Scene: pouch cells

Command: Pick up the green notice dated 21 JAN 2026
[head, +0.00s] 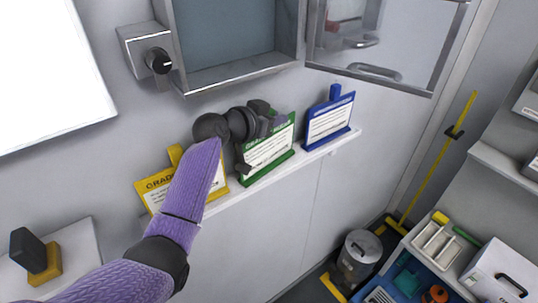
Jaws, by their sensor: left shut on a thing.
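The green notice (268,155) stands tilted on a narrow wall ledge, between a yellow and a blue notice. My left gripper (262,118) comes in from the left and is shut on the green notice at its top edge. The gripper and wrist cover the notice's upper left part. Its date is too small to read. My purple left arm also hides much of the yellow notice (154,184). The blue notice (329,121) stands clear to the right. My right gripper is not in view.
The ledge (230,193) runs along the wall under an open cabinet (240,82), whose glazed door (392,88) hangs open at the right. A knob box (130,42) is left of the cabinet. A bin (360,247) and shelving with trays stand at lower right.

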